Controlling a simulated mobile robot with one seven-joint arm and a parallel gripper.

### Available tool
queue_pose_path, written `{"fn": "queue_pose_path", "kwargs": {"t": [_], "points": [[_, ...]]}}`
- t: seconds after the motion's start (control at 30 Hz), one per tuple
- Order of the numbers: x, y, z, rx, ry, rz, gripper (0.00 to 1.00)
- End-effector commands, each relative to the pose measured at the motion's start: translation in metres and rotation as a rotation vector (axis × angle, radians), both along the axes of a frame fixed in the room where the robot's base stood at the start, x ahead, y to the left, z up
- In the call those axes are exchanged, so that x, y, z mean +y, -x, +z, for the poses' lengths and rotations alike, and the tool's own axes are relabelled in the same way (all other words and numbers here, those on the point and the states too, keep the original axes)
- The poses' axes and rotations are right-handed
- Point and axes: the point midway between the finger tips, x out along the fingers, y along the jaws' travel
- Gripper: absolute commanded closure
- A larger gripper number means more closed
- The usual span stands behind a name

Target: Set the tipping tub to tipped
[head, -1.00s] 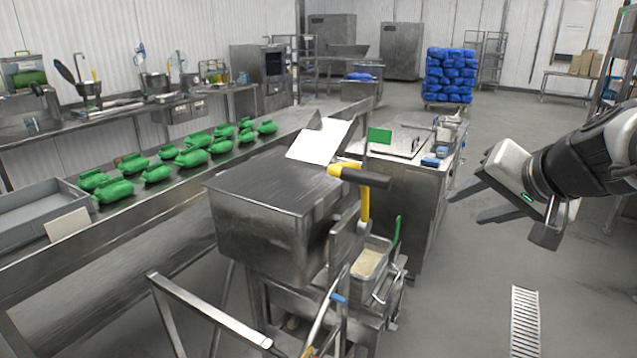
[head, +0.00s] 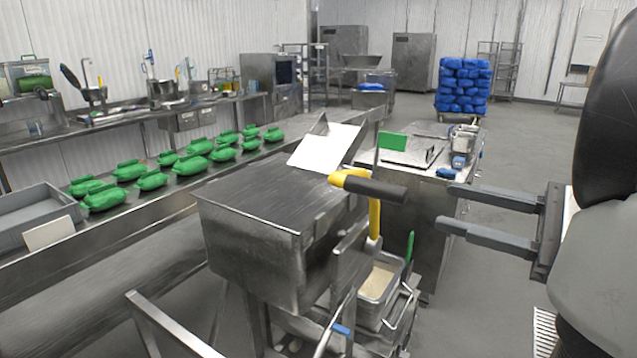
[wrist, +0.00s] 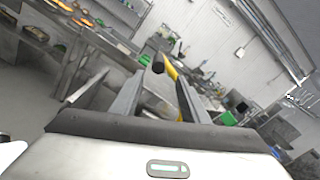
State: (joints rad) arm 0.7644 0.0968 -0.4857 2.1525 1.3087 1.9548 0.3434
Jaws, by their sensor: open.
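The tipping tub (head: 255,245) is a steel tub on a frame in the middle of the head view, and its top looks level. A yellow lever (head: 374,212) with a dark handle (head: 376,190) rises at its right side. My gripper (head: 445,208) is open and empty to the right of the handle, with its two fingers pointing left towards it and a gap between. In the wrist view, the yellow lever (wrist: 181,95) and its dark grip (wrist: 158,67) appear beyond and between the open fingers (wrist: 150,95).
A container of pale rice (head: 377,283) stands below the tub on the right. A conveyor with several green bags (head: 150,180) runs along the left. A steel bench (head: 420,165) stands behind. Open floor (head: 540,130) lies at the right back.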

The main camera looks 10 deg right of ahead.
Motion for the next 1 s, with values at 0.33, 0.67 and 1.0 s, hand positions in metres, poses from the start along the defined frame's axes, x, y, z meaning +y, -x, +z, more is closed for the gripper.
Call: {"fn": "queue_pose_path", "kwargs": {"t": [0.33, 0.67, 1.0], "points": [[0.045, -0.041, 0.001, -0.001, 0.002, 0.008, 0.59], [0.095, -0.092, 0.001, 0.001, 0.003, 0.009, 0.59], [0.121, -0.119, 0.0, 0.001, 0.004, 0.005, 0.59]]}}
